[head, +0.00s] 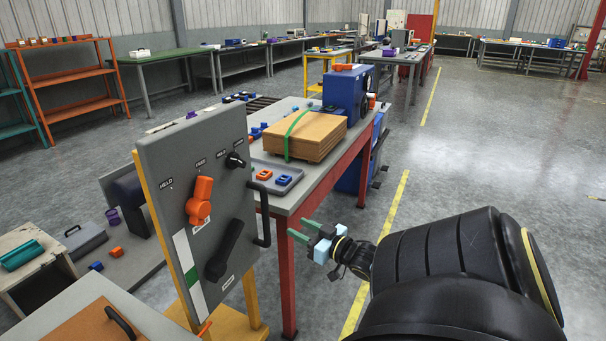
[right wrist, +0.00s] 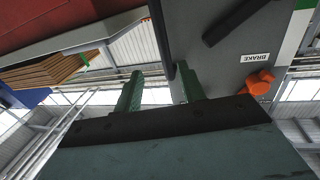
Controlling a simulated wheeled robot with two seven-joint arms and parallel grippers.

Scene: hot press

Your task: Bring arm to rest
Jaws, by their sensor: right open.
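My right gripper (head: 302,230) is open and empty, its two green fingers pointing left toward the grey control panel (head: 168,160). The panel stands on a yellow frame. Its black side handle (head: 262,214) is just left of the fingertips, with a gap between them in the head view. In the right wrist view the open fingers (right wrist: 160,90) also show, with the dark handle bar (right wrist: 161,40) beyond them. The panel carries an orange knob (head: 199,201) and a black lever (head: 225,250). My left gripper is not in view.
Behind the panel, a red-legged table (head: 290,203) holds a strapped stack of brown boards (head: 312,133) and a blue machine (head: 345,93). A grey-and-brown bench (head: 70,300) is at front left. Open floor with a yellow line (head: 389,220) lies to the right.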

